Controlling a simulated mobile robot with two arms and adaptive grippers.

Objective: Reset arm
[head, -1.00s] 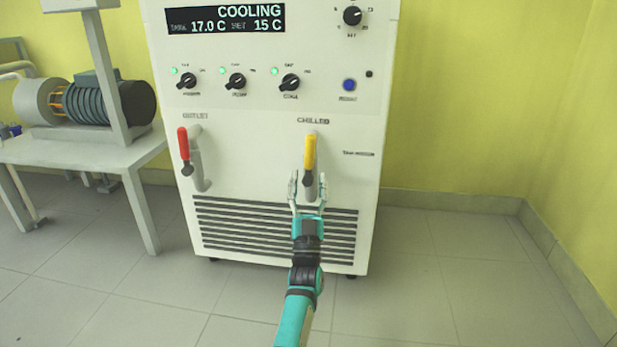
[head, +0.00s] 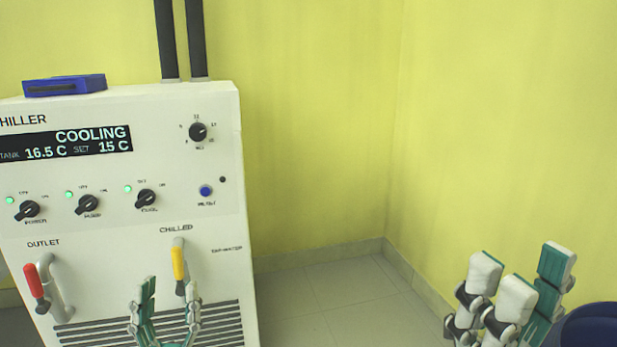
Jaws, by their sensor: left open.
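My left gripper (head: 167,291) is open and empty at the lower front of the white chiller (head: 222,270). Its fingers point up, below the yellow-handled chilled valve (head: 178,263), whose handle stands nearly upright. The right finger is close under the valve in the picture; I cannot tell whether they touch. My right gripper (head: 528,270) is at the lower right, in front of the floor and wall. Its fingers look spread apart with nothing between them.
The red outlet handle (head: 34,281) is left of the yellow one. The display (head: 66,143) reads COOLING, tank 16.5 C, set 15 C. A blue box (head: 64,85) lies on top. Grey floor (head: 330,295) is open between the chiller and the yellow wall (head: 510,130).

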